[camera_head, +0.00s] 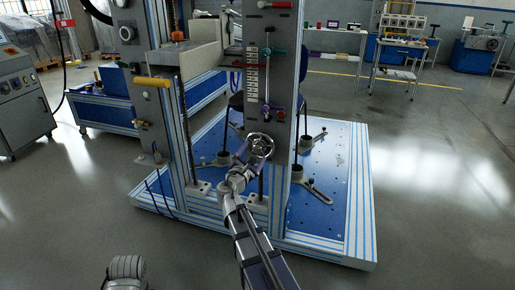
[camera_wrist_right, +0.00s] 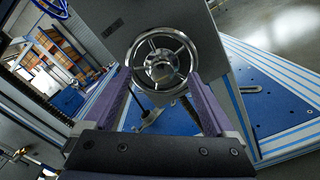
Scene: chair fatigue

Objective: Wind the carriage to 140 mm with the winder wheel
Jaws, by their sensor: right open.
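The winder wheel (camera_head: 260,146) is a chrome handwheel low on the grey front plate of the test rig. In the right wrist view the wheel (camera_wrist_right: 161,62) faces me, with its hub and spokes between and beyond my fingers. My right gripper (camera_head: 250,160) is at the wheel's lower left. Its purple fingers (camera_wrist_right: 163,85) are spread open on either side of the wheel's lower rim; I cannot tell whether they touch it. The scale (camera_head: 251,72) stands above the wheel, with a vertical rod and pointer beside it; its reading is too small to tell.
The rig stands on a blue perforated base plate (camera_head: 328,195) with pale metal edges. A yellow handle (camera_head: 152,82) and a red-ended handle (camera_head: 275,5) stick out from the uprights. A grey cabinet (camera_head: 22,105) stands at left. The floor at right is clear.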

